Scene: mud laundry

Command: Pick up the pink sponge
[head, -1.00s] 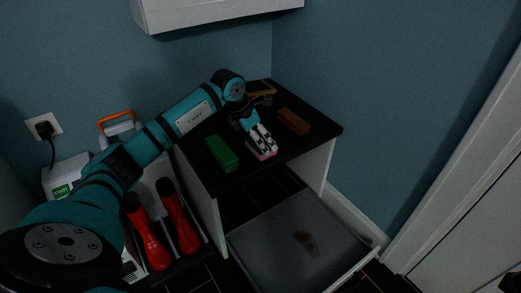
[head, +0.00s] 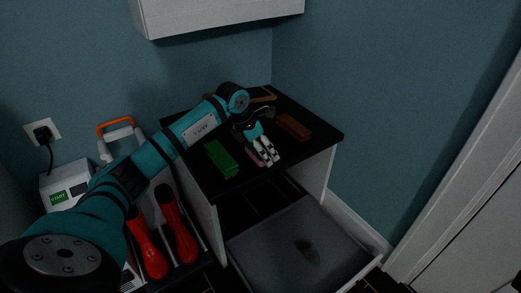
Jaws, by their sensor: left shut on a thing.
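The pink sponge (head: 254,158) is at the front part of the black table top, mostly hidden by my left gripper. My left gripper (head: 267,161) reaches down over it from my teal arm, with its pale fingers shut on the sponge. Only a small pink edge shows to the left of the fingers. I cannot tell whether the sponge is clear of the surface. My right gripper is not clearly in view.
A green block (head: 221,160) lies left of the gripper and a brown block (head: 294,127) lies to its right on the black table top (head: 318,136). Red boots (head: 176,232) stand at lower left. A grey tray (head: 290,245) lies below the table.

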